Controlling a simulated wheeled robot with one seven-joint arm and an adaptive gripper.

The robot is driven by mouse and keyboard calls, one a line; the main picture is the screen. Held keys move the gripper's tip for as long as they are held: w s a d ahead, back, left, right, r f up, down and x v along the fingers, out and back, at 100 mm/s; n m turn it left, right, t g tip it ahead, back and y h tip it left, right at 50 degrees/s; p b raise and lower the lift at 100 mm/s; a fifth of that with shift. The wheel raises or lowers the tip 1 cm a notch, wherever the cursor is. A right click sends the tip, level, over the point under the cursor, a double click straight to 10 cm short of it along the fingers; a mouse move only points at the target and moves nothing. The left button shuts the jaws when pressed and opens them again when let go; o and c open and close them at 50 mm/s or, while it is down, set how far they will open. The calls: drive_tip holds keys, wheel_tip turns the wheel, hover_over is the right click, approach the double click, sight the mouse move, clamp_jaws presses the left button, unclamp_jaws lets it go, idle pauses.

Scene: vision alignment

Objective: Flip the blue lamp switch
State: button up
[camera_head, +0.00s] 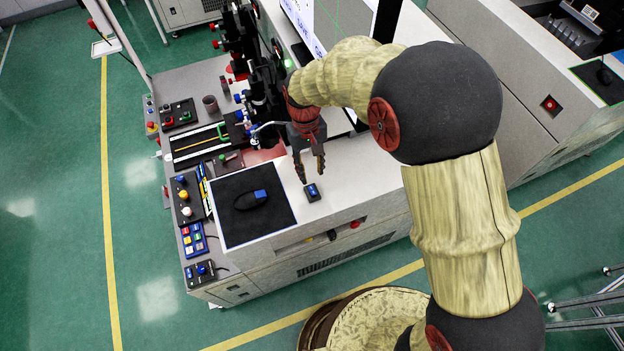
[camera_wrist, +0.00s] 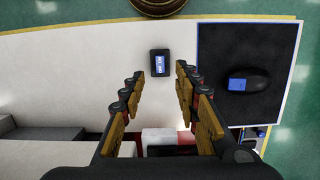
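A small black box with a blue lit face, which looks like the blue lamp switch (camera_head: 313,192), sits on the white table top near its front edge. It also shows in the wrist view as the blue lamp switch (camera_wrist: 160,63), at the upper middle, just beyond the fingertips. My gripper (camera_head: 311,178) points down beside and above it. In the wrist view my gripper (camera_wrist: 160,72) is open, with a clear gap and nothing between the fingers. I cannot tell whether the fingers touch the box; they look apart from it.
A black mat (camera_head: 225,217) with a black and blue mouse (camera_head: 251,199) lies left of the box. Button panels (camera_head: 193,240) and a black box with a blue knob (camera_head: 201,273) line the left edge. Machinery (camera_head: 262,85) stands behind my gripper. The white surface around the switch is clear.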

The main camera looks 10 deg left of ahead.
drive_tip(key=r, duration=0.3)
drive_tip(key=shift+w+a+r, duration=0.15)
drive_tip(key=shift+w, duration=0.1)
drive_tip(key=shift+s+a, duration=0.1)
idle(0.3)
